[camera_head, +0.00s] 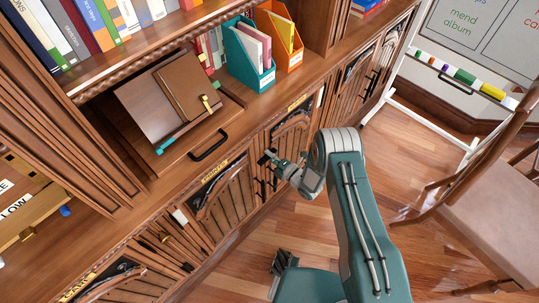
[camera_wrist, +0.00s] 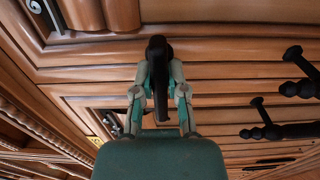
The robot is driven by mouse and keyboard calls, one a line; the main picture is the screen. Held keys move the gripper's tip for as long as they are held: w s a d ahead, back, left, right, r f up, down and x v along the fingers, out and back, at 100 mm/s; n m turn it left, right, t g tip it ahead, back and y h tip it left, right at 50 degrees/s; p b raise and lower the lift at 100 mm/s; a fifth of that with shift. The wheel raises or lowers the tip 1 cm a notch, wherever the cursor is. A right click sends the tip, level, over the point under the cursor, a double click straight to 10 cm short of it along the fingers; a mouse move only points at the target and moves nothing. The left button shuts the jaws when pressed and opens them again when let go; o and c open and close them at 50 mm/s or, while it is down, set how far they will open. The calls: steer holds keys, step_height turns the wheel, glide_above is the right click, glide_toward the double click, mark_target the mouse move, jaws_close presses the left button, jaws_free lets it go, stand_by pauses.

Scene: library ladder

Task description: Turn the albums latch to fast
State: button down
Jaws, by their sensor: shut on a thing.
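My gripper (camera_head: 270,158) is at the front of the lower cabinet, close to the wooden doors, near the middle of the head view. In the wrist view my gripper (camera_wrist: 160,80) has its two fingers closed on a dark, elongated latch handle (camera_wrist: 158,48). The handle stands out from the slatted cabinet front and lies lengthwise between the fingers. Its mount and any fast mark are hidden. A yellow label plate (camera_head: 215,164) is on the cabinet edge left of my gripper; its lettering is too small to read surely.
Black door handles (camera_head: 262,188) sit just below my gripper; black handles (camera_wrist: 296,87) also stick out at right in the wrist view. A chair (camera_head: 490,205) stands at right. Wooden floor (camera_head: 240,262) lies open before the cabinet.

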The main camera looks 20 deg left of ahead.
steer(key=shift+s+f, duration=0.25)
steer(key=c, duration=0.7)
jaws_free()
steer(key=shift+a, duration=0.1)
steer(key=shift+o, duration=0.2)
steer(key=shift+a, duration=0.1)
steer(key=shift+w, duration=0.1)
steer(key=shift+d+r, duration=0.1)
steer(key=shift+d, duration=0.3)
steer(key=v, duration=1.1)
